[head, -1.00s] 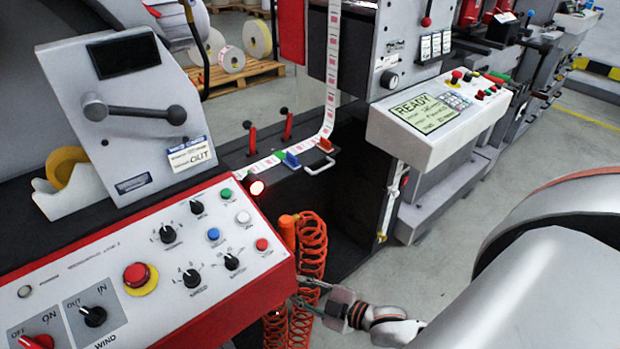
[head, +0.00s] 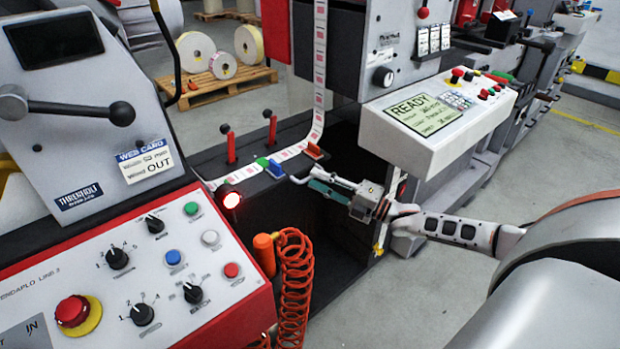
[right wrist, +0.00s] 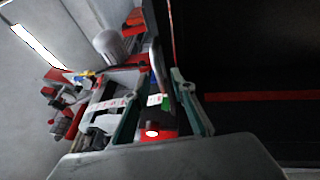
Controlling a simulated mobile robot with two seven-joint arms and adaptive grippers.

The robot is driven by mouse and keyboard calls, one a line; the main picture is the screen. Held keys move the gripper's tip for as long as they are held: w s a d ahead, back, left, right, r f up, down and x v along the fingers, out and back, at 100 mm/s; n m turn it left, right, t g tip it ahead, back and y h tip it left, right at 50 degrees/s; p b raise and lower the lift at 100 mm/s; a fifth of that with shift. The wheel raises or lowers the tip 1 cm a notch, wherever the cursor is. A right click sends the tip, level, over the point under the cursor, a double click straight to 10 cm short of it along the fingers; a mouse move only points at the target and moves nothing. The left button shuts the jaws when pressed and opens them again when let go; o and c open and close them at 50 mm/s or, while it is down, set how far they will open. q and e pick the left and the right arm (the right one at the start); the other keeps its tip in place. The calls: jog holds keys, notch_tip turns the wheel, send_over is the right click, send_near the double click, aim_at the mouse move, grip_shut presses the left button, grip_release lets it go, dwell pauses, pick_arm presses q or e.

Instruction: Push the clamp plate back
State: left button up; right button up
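The splice table (head: 240,172) carries the label web, with a blue tab (head: 276,168), a green tab (head: 262,162) and a red tab (head: 313,151) on it. I cannot tell which part is the clamp plate. A pale bar handle (head: 298,180) sticks out at the table's front edge. My right gripper (head: 316,181) is at this handle, reaching in from the right. In the right wrist view its two teal fingers (right wrist: 158,73) stand apart, with a grey bar (right wrist: 156,60) between them. Whether they touch the bar is unclear. My left gripper is out of view.
Two red levers (head: 231,146) stand upright behind the web. A red-edged control panel (head: 120,265), a lit red lamp (head: 231,200) and a coiled orange hose (head: 294,285) are at the front. The READY console (head: 440,115) overhangs close to my right arm.

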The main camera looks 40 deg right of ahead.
jog(key=shift+x, duration=1.4)
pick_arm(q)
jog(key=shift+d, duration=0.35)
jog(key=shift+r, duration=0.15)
